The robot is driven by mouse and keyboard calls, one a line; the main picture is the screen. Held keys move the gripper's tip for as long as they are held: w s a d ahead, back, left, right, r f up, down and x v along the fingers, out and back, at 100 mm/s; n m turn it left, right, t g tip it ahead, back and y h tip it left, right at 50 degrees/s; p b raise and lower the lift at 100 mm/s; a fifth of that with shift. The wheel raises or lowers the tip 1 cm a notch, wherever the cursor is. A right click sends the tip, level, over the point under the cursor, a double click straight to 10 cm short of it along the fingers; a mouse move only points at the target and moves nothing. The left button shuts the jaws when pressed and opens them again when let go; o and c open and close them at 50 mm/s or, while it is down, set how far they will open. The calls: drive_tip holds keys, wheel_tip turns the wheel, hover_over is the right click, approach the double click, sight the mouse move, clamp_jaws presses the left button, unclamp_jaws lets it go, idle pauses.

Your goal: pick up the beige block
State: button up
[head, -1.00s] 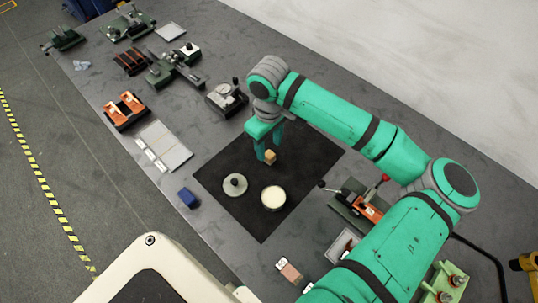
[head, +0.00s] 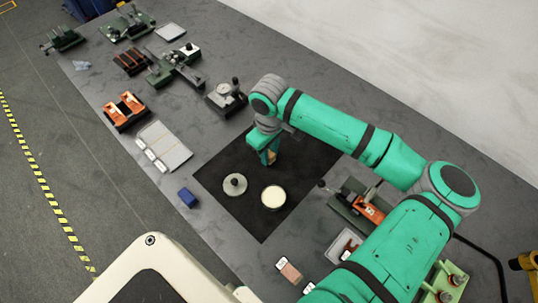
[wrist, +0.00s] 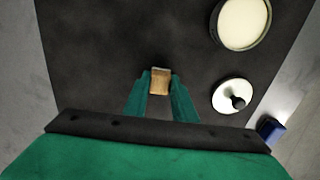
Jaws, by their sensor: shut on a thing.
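The small beige block (head: 272,157) is at the black mat (head: 230,165), partly hidden by the green fingers in the head view. In the wrist view the block (wrist: 160,82) sits between the two fingertips, with its pale top edge and tan side showing. My gripper (head: 269,156) is shut on the block, one finger on each side; it also shows in the wrist view (wrist: 160,77). I cannot tell whether the block touches the mat or hangs just above it.
On the mat stand a round dish with cream-coloured contents (head: 273,197) and a round lid with a dark knob (head: 235,184). A blue block (head: 187,198) lies left of the mat. An orange-and-green fixture (head: 365,205) stands to the right. The mat's near part is bare.

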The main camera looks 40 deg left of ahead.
drive_tip(key=shift+r, duration=0.1)
drive_tip(key=shift+r, duration=0.55)
drive_tip(key=s+r, duration=1.1)
drive_tip(key=s, duration=0.3)
drive_tip(key=shift+a+r, duration=0.35)
drive_tip(key=shift+a, duration=0.05)
drive_tip(key=shift+w, duration=0.1)
drive_tip(key=o, duration=0.4)
drive_tip(key=c, duration=0.3)
